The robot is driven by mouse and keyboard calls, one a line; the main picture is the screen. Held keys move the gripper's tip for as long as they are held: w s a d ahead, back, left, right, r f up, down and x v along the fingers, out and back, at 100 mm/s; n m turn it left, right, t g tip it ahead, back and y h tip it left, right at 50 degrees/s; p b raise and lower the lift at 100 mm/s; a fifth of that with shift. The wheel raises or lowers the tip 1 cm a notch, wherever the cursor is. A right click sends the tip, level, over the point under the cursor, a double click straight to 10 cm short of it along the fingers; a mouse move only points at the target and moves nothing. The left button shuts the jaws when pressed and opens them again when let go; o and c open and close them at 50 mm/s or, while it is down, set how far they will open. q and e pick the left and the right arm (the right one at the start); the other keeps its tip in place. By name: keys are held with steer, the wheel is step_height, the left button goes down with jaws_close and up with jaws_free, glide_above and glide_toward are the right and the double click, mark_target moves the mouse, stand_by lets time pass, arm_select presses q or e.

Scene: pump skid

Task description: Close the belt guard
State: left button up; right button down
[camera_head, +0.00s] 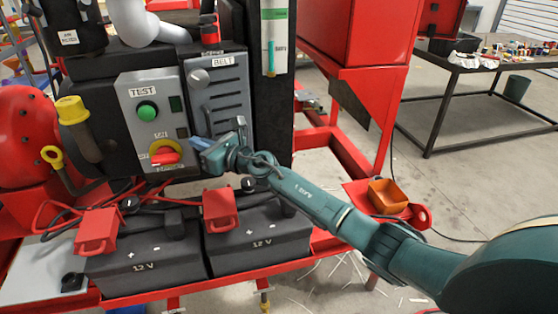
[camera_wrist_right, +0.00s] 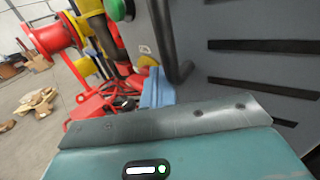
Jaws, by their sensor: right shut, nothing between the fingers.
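The belt guard (camera_head: 220,95) is a grey louvred panel with a BELT label and a round knob near its top. It stands just right of the TEST panel (camera_head: 140,95); I cannot tell whether it sits fully flush. In the right wrist view, the guard's slotted grey face (camera_wrist_right: 250,60) fills the right side. My right gripper (camera_head: 203,144) is at the guard's lower left, its blue fingers shut and empty. The fingers also show in the wrist view (camera_wrist_right: 156,90), beside a dark bar; contact is unclear. My left gripper is out of view.
Two black 12 V batteries (camera_head: 150,262) with red clamps and cables stand below. A red selector knob (camera_head: 165,156) is close left of my gripper. An orange bin (camera_head: 388,195) sits right of the skid. A table (camera_head: 480,70) stands behind, with open floor before it.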

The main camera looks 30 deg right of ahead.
steer(key=shift+w+f+b, duration=0.1)
steer(key=shift+w+b, duration=0.5)
steer(key=shift+w, duration=0.3)
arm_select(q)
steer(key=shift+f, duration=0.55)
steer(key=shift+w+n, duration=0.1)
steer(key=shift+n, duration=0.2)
arm_select(e)
steer(key=shift+w, duration=0.1)
